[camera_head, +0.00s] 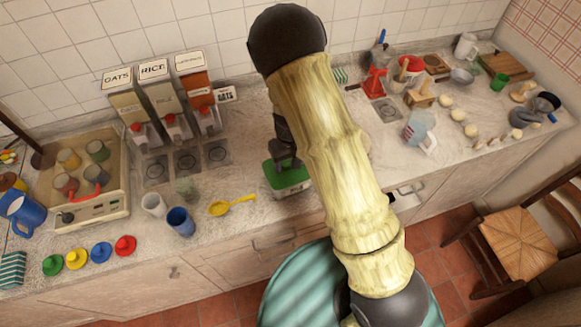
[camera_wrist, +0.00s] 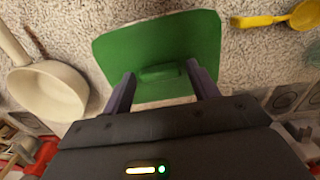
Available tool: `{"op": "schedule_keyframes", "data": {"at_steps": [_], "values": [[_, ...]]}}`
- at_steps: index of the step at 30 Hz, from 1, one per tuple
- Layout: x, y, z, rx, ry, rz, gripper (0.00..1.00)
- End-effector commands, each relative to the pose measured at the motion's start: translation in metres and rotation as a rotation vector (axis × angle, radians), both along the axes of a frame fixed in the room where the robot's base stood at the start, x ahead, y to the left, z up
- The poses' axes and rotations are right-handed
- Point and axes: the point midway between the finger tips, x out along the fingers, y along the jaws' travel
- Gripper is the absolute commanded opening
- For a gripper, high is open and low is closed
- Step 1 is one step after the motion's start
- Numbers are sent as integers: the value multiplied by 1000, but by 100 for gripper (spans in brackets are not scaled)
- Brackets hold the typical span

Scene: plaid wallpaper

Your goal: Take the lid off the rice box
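A green lid (camera_wrist: 150,45) with a low raised handle (camera_wrist: 160,72) fills the upper middle of the wrist view. In the head view the green-topped box (camera_head: 290,181) stands on the counter, partly hidden by my arm; I see no label on it. My gripper (camera_wrist: 161,88) is open, its two dark fingers apart on either side of the handle. I cannot tell whether they touch the lid. In the head view my gripper (camera_head: 285,160) is right over the box. A dispenser labelled RICE (camera_head: 160,92) stands against the wall.
A yellow spoon (camera_head: 232,205) lies left of the box, with a blue cup (camera_head: 180,221) beyond it. A white pan (camera_wrist: 48,90) is beside the lid in the wrist view. Several mushroom-like pieces and a clear jug (camera_head: 418,126) stand at right. A chair (camera_head: 520,240) is on the floor.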

Motion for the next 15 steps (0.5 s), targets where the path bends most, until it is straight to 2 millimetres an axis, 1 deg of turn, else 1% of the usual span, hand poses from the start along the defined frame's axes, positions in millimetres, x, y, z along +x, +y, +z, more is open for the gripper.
{"op": "schedule_keyframes", "data": {"at_steps": [1,3,5,6,15], "values": [[0,0,0,0,0,0,49],[0,0,0,0,0,0,36],[0,0,0,0,0,0,24],[0,0,0,0,0,0,23],[0,0,3,0,-1,1,22]]}}
